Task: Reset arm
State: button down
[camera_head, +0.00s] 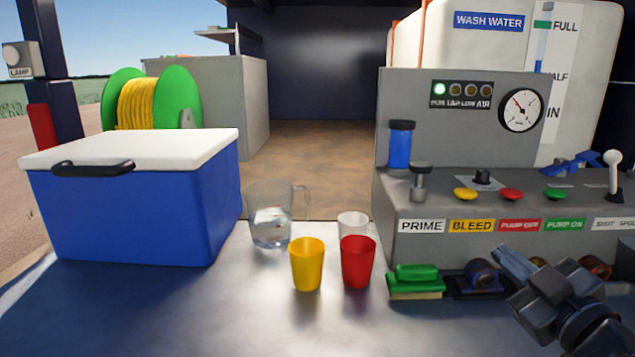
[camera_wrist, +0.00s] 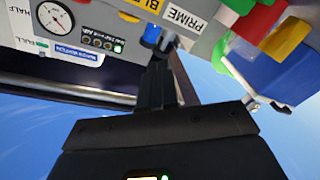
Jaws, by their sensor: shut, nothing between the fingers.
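My gripper (camera_head: 512,262) is at the lower right of the head view, in front of the control panel (camera_head: 425,235). Its dark fingers (camera_wrist: 158,85) show in the middle of the wrist view, together and empty. The wrist view is turned over, with the panel's gauge (camera_wrist: 55,16) and the PRIME label (camera_wrist: 186,17) along its top. My gripper hides part of the row of things at the panel's foot.
A yellow cup (camera_head: 307,265), a red cup (camera_head: 357,262), a clear cup (camera_head: 352,223) and a glass jug (camera_head: 270,222) stand mid-table. A blue cooler (camera_head: 135,215) is at left. A green-and-yellow sponge (camera_head: 416,283) lies near my gripper. The front table is clear.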

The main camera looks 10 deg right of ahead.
jog(key=s+a+f+m, duration=0.1)
jog(key=s+a+f, duration=0.1)
jog(key=s+a+f+m+g+h, duration=0.1)
jog(key=s+a+f+m, duration=0.1)
jog(key=s+a+f, duration=0.1)
jog(key=s+a+f+m, duration=0.2)
jog(key=a+f, duration=0.1)
jog(key=shift+s+a+f+h+p, duration=0.15)
jog(key=shift+s+a+h+p, duration=0.15)
jog(key=shift+p, duration=0.1)
jog(key=s+a+f+m+g+p, duration=0.1)
jog(key=s+a+f, duration=0.15)
jog(key=s, duration=0.65)
jog(key=s+a+f+m+g, duration=0.15)
jog(key=s+a, duration=0.25)
jog(key=s, duration=0.5)
jog(key=s+r+n+y+p, duration=0.1)
jog(key=s+y, duration=0.1)
jog(key=s, duration=0.8)
jog(key=shift+d+r+y, duration=0.2)
jog(key=shift+r+y, duration=0.1)
jog(key=shift+r, duration=0.05)
